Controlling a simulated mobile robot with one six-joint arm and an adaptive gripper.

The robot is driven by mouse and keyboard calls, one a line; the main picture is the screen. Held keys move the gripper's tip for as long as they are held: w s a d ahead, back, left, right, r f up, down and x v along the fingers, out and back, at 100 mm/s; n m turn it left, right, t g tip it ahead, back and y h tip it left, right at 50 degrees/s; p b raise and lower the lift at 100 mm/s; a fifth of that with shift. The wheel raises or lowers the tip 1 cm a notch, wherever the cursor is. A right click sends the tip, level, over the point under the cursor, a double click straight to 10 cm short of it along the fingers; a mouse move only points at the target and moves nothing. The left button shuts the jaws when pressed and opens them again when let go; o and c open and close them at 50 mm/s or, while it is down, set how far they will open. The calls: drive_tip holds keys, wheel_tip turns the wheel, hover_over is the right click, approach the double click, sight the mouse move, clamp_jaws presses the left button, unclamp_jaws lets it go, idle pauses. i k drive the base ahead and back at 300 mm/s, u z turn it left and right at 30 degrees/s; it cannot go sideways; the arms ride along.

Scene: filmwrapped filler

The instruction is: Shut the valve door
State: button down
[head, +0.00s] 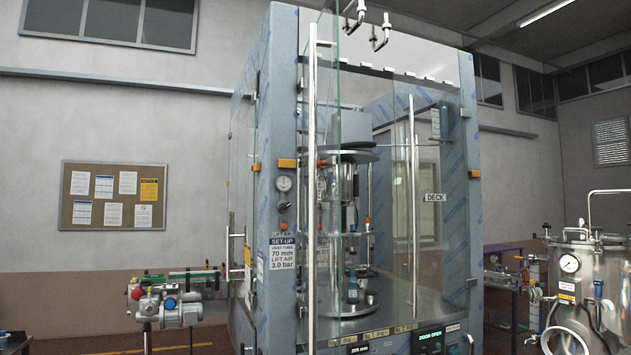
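A tall filler cabinet (281,120), blue-grey and partly covered in film, fills the middle of the head view. A clear glass door with a long vertical handle (312,170) stands at its left front post and looks swung outward, its top reaching above the cabinet front. A green DOOR OPEN sign (430,336) shows below. My gripper is not in view.
A pressure gauge (284,183) and a set-up placard (282,252) are on the left post. A steel tank (598,275) stands at the right. A notice board (113,196) hangs behind.

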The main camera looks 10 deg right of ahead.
sight(306, 312)
drive_tip(key=u, duration=0.05)
drive_tip(key=i, duration=1)
drive_tip(key=z, duration=0.05)
